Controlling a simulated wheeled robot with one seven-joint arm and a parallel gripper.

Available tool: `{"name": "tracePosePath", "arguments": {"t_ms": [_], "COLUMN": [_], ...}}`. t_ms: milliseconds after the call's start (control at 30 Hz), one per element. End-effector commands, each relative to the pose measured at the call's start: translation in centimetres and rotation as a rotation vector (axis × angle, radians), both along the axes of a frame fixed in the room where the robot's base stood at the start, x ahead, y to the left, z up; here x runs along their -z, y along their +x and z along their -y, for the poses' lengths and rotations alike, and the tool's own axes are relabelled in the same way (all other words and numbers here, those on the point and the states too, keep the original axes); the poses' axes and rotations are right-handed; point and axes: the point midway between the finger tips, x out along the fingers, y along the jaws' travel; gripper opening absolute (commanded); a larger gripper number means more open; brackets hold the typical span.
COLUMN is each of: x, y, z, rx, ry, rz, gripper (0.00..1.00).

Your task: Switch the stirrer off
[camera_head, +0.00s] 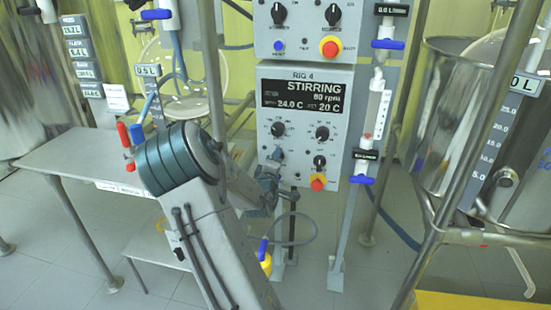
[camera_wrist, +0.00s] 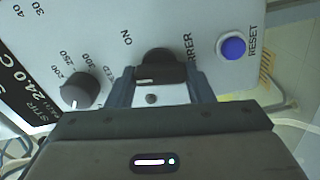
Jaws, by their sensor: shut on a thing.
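The stirrer switch is a dark knob (camera_wrist: 160,66) on the grey RIG 4 control panel (camera_head: 343,78). In the wrist view it sits between the words ON and a partly hidden label ending in RRER. My gripper (camera_wrist: 160,92) is shut on this knob, with one finger on each side. A short white mark shows on the knob's near edge; its exact setting is hard to tell. The panel display (camera_head: 303,95) reads STIRRING, 60 rpm, 24.0 C and 20 C. In the head view my gripper (camera_head: 273,172) is at the panel's lower left and partly hides that corner.
A speed knob (camera_wrist: 79,91) and a blue RESET button (camera_wrist: 232,47) flank the switch. Blue-handled valves (camera_head: 361,180) stand right of the panel. A grey table (camera_head: 75,157) is at left, a steel vessel (camera_head: 450,90) at right.

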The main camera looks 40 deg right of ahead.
Motion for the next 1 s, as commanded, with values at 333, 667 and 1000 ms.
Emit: {"name": "tracePosePath", "arguments": {"t_ms": [333, 667, 1000], "x": [0.02, 0.10, 0.12], "y": [-0.01, 0.00, 0.00], "z": [-0.02, -0.03, -0.02], "rx": [0.000, 0.000, 0.000], "ry": [-0.112, -0.139, -0.139], "rz": [-0.132, -0.164, -0.166], "gripper": [0.24, 0.24, 0.58]}}
